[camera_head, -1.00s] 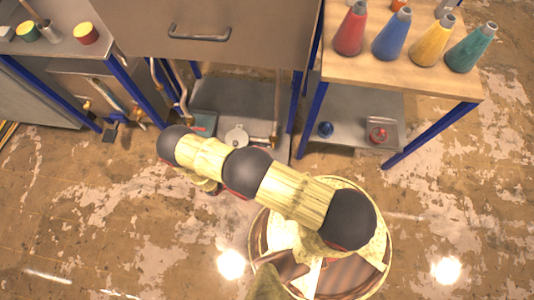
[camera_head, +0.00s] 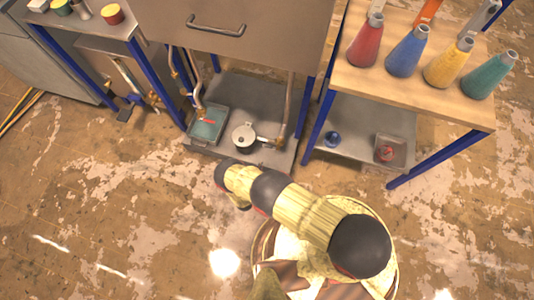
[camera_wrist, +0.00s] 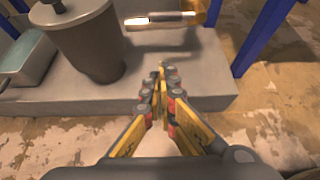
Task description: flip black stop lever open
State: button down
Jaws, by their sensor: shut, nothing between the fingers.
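I cannot pick out a black stop lever for certain in either view. My gripper (camera_wrist: 160,80) is shut and empty in the wrist view, its fingertips pointing at the front part of the low grey shelf (camera_wrist: 195,88). A dark grey lidded pot (camera_wrist: 86,42) stands on that shelf, left of and beyond the fingers. A metal pipe with a brass end (camera_wrist: 165,18) lies across beyond the fingertips, apart from them. In the head view the pot (camera_head: 244,136) is on the lower shelf, and my arm reaches toward the shelf's front; my fingers are not clear there.
A teal tray (camera_head: 207,126) sits left of the pot. Above is a steel panel with a handle (camera_head: 216,26). Blue legs (camera_head: 318,115) flank the shelf. A wooden table (camera_head: 405,85) at right holds several coloured bottles. The floor in front is clear.

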aim_at(268, 146)
jog(key=shift+d, duration=0.1)
jog(key=b+x, duration=0.3)
jog(key=x, duration=0.6)
jog(key=shift+d+f+b, duration=0.1)
jog(key=shift+f+b, duration=0.1)
jog(key=shift+b, duration=0.1)
jog(key=shift+w+d+r, duration=0.1)
jog(key=shift+w+r, duration=0.2)
jog(key=shift+r, duration=0.3)
jog(key=shift+w+r, duration=0.35)
jog(key=shift+r, duration=0.25)
jog(key=shift+w+d+r, duration=0.1)
jog(key=shift+r, duration=0.65)
jog(key=shift+r+p, duration=0.2)
jog(key=shift+p, duration=0.1)
